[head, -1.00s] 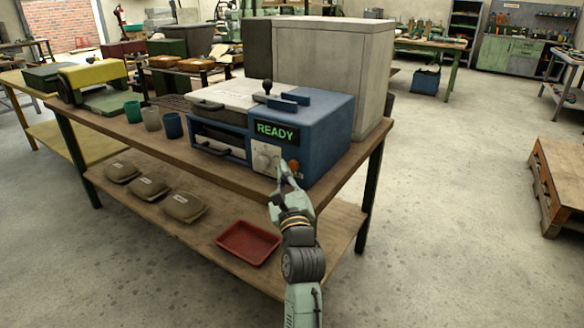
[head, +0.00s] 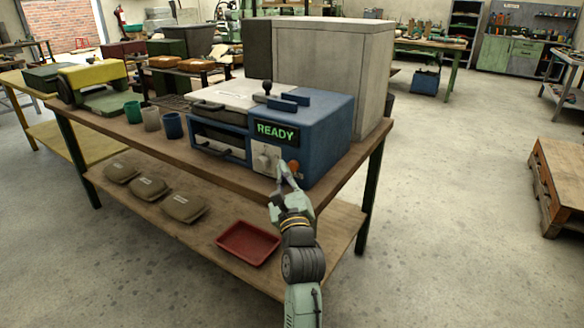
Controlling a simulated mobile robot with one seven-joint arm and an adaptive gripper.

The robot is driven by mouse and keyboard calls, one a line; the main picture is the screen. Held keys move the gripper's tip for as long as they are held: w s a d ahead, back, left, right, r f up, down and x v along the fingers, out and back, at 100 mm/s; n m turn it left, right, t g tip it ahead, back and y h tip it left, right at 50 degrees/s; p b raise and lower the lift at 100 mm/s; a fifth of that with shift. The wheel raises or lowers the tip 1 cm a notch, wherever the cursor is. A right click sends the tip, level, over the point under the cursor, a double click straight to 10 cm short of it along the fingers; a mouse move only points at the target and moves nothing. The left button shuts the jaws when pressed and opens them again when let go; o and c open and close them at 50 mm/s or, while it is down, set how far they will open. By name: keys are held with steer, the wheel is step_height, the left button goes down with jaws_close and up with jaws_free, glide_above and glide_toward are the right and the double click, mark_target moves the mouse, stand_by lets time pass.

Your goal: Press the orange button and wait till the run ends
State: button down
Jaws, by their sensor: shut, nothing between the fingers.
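The blue machine (head: 325,135) stands on the wooden bench, and its display (head: 276,132) reads READY in green. The orange button (head: 295,166) is on its front face, at the lower right of the pale dial panel (head: 265,158). My gripper (head: 282,168) is shut and empty, close in front of the machine between the dial panel and the orange button. Its tip appears just left of the button. I cannot tell whether it touches the machine's face.
The bench top (head: 215,168) holds several cups left of the machine and a large grey cabinet (head: 330,70) behind it. The lower shelf carries a red tray (head: 248,243) and several tan bags (head: 183,206). Open floor lies to the right, before a wooden pallet stack (head: 560,185).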

steer(key=shift+w+d, duration=0.25)
steer(key=shift+w, duration=0.1)
steer(key=shift+w+d, duration=0.3)
steer(key=shift+w, duration=0.1)
stand_by(0.9)
steer(key=shift+s+p, duration=0.1)
steer(key=shift+p, duration=0.25)
steer(key=shift+s+a+p, duration=0.55)
steer(key=shift+s+p, duration=0.05)
steer(key=shift+s, duration=0.1)
steer(key=shift+s+a+p, duration=0.75)
steer(key=shift+s+p, duration=0.2)
steer(key=shift+s, duration=0.05)
steer(key=shift+s+a+p, duration=0.7)
steer(key=shift+s+p, duration=0.25)
steer(key=shift+s, duration=0.05)
